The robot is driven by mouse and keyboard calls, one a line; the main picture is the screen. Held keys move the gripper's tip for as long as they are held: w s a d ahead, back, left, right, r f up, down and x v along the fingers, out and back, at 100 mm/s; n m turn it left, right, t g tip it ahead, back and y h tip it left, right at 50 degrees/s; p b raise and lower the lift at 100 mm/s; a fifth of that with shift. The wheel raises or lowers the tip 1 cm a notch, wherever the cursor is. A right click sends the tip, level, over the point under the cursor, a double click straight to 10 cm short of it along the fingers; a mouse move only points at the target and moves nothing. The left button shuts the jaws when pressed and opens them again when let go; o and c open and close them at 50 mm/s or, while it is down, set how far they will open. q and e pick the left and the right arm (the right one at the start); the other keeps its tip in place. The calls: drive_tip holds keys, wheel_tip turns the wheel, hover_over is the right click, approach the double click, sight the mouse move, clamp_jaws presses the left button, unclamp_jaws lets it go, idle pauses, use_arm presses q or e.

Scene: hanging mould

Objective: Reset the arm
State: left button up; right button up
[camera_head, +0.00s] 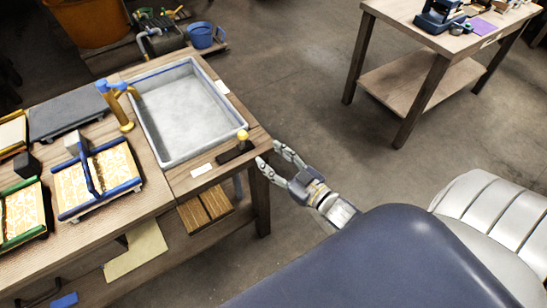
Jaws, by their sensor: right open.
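My right gripper (276,158) is open and empty beside the right front corner of the wooden workbench (180,184). Its fingers point left toward a small dark block with a yellow knob (237,148) on the bench edge. I cannot tell whether the fingertips touch the bench edge. My dark blue arm link fills the lower right. My left gripper is not in view.
A grey sink tray (185,110) with a yellow tap (115,106) is set in the bench. Blue-framed (100,180) and green-framed (22,214) moulds lie at left. A second table (420,75) stands at upper right. Bare floor lies between.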

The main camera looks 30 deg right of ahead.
drive_tip(key=s+f+m+g+h, duration=0.1)
drive_tip(key=s+f+g, duration=0.25)
drive_tip(key=f, duration=0.65)
drive_tip(key=s+d+f+m+g+h, duration=0.15)
drive_tip(key=s+f, duration=0.35)
drive_tip(key=f, duration=0.6)
drive_tip(key=s+f+g+h, duration=0.1)
drive_tip(key=s+f+g, duration=0.3)
drive_tip(key=f, duration=0.6)
drive_tip(key=s+a+f+g, duration=0.1)
drive_tip(key=s+f+g, duration=0.1)
drive_tip(key=s+f, duration=0.3)
drive_tip(key=s+a+f+g, duration=0.2)
drive_tip(key=s+f, duration=0.3)
drive_tip(key=s, duration=0.8)
drive_tip(key=s+a+f+g, duration=0.1)
drive_tip(key=s+f+g, duration=0.2)
drive_tip(key=s, duration=0.6)
drive_tip(key=shift+a+f+g, duration=0.3)
drive_tip(key=shift+f, duration=0.6)
drive_tip(key=shift+w+d+h, duration=0.1)
drive_tip(key=shift+d+h, duration=0.05)
drive_tip(key=shift+h, duration=0.1)
